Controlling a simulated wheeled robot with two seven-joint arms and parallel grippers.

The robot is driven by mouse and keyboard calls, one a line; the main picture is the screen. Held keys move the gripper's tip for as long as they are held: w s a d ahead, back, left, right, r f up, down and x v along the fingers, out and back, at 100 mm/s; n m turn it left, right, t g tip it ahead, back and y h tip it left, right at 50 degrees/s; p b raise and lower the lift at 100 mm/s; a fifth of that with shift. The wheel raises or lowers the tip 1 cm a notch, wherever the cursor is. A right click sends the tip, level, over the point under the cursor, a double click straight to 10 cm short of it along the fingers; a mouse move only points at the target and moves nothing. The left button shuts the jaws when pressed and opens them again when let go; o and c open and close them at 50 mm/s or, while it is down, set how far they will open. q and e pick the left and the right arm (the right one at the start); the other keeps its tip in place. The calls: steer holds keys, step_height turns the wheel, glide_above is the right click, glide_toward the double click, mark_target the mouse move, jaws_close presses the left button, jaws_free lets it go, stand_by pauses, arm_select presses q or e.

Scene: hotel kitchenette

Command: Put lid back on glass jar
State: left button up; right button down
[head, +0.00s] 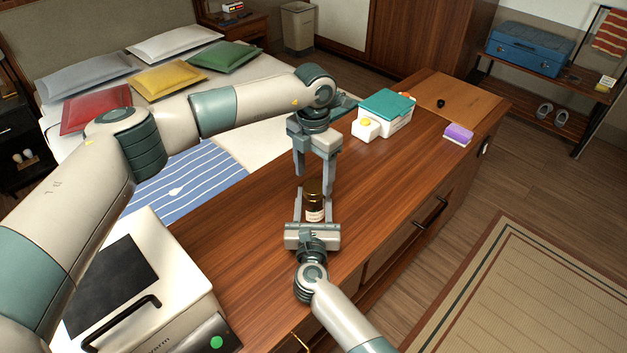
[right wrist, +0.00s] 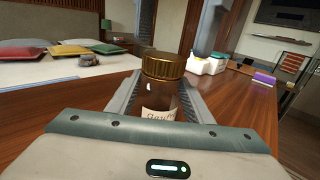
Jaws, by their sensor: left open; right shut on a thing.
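A small brown glass jar (head: 314,213) with a pale label stands on the wooden counter, between the fingers of my right gripper (head: 313,203), which is shut on it. The ribbed gold-brown lid (right wrist: 163,65) sits on top of the jar and looks level in the right wrist view; the jar's brown glass (right wrist: 179,103) shows below it. In the head view the lid (head: 314,186) looks dark. My left gripper (head: 314,181) is open, fingers pointing down near the lid. I see no contact, and it does not show in the right wrist view.
A white box with a teal lid (head: 385,104), a small white and yellow item (head: 366,128), a purple block (head: 458,133) and a brown board (head: 453,95) are farther along the counter (head: 260,213). A white appliance (head: 165,265) stands at the left. Counter around the jar is clear.

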arm_select(q)
step_height(320, 180, up, 9)
stand_by(0.4)
steer(key=shift+r, duration=0.1)
arm_select(e)
steer(key=c, duration=0.8)
jaws_free()
arm_select(q)
step_height(320, 180, down, 4)
steer(key=b, duration=0.3)
steer(key=shift+r+b, duration=0.15)
steer(key=shift+b, duration=0.2)
arm_select(e)
steer(key=s, duration=1.6)
steer(key=shift+a+f, duration=0.1)
steer(key=shift+a, duration=0.15)
steer(key=shift+s, duration=0.7)
